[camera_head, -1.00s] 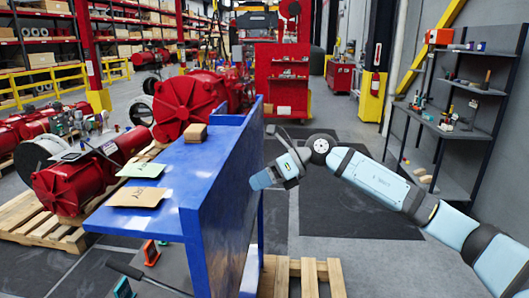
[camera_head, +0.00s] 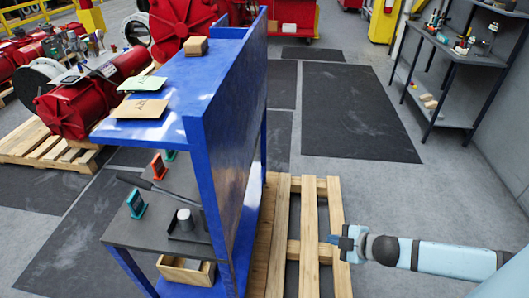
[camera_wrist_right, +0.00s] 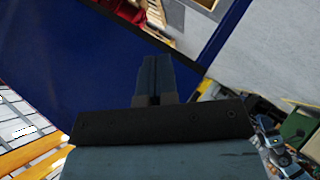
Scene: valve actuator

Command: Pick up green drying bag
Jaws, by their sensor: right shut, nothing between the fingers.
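The green drying bag (camera_head: 142,83) lies flat on the blue bench top (camera_head: 185,100), left part, with printed letters on it. A tan bag (camera_head: 142,108) lies just in front of it, nearer the bench's front edge. My right gripper (camera_head: 334,240) is low on the right side of the bench, over the wooden pallet, apart from both bags, with the bench's tall blue panel between. In the right wrist view its fingers (camera_wrist_right: 155,75) are together with nothing between them. My left gripper is not in view.
The bench's upright blue panel (camera_head: 234,125) stands between my right arm and the bags. A stack of brown blocks (camera_head: 196,46) sits at the bench top's back. A lower shelf (camera_head: 160,233) holds small items. Red actuators (camera_head: 90,95) stand left. Open floor lies right.

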